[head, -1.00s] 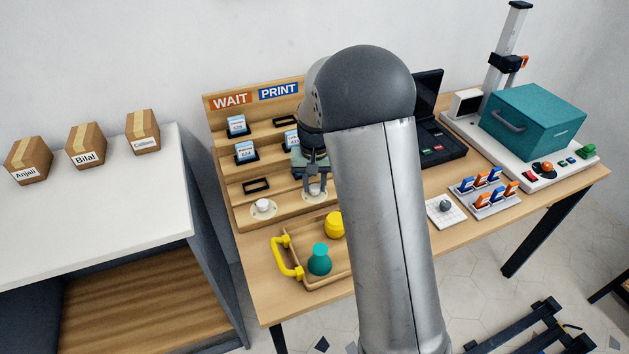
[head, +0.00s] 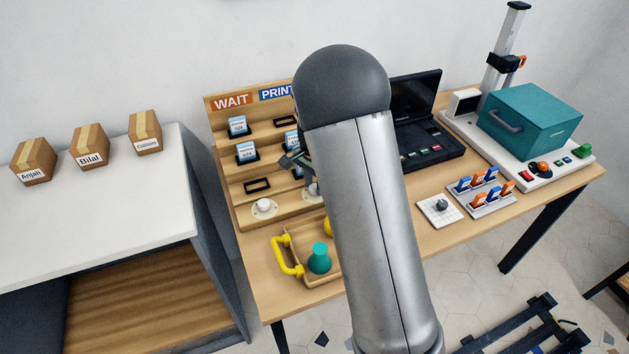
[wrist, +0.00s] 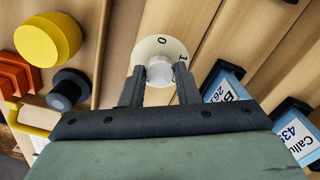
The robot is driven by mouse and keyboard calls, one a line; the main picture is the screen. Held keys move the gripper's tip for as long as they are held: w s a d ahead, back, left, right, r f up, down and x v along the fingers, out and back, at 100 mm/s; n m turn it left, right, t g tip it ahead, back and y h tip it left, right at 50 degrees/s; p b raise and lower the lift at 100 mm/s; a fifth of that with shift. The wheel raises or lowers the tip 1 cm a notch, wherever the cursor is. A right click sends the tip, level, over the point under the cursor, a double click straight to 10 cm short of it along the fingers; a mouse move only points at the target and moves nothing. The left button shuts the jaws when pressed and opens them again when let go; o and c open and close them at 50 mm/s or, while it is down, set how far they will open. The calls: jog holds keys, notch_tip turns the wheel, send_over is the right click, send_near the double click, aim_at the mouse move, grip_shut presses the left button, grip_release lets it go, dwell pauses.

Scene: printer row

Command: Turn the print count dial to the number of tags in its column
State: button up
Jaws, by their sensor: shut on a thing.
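The wooden rack (head: 238,217) has a WAIT column on the left and a PRINT column beside it, partly hidden by my arm. One white dial (head: 263,207) sits at the foot of the WAIT column. The PRINT column's dial (head: 312,191) is partly hidden; its white knob shows in the wrist view (wrist: 159,69), on a cream disc marked 0 and 1. My gripper (wrist: 160,82) is shut on this knob, one finger on each side. Two tags stand in WAIT (head: 237,125) (head: 246,153). Two PRINT tags, Bilal (wrist: 224,84) and Callum (wrist: 297,133), show in the wrist view.
A wooden tray (head: 296,248) with a yellow handle and a teal piece (head: 320,259) lies before the rack. A dark laptop-like device (head: 430,150), a teal press (head: 530,118) and a switch block (head: 487,207) stand to the right. Labelled boxes sit on the left cabinet.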

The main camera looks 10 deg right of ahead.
jog(key=shift+m, duration=0.3)
dwell(0.4)
jog(key=o, duration=1)
jog(key=shift+c, duration=0.2)
jog(key=shift+r, duration=0.15)
notch_tip(320, 180, up, 17)
jog(key=shift+p, duration=0.35)
jog(key=shift+r, duration=0.1)
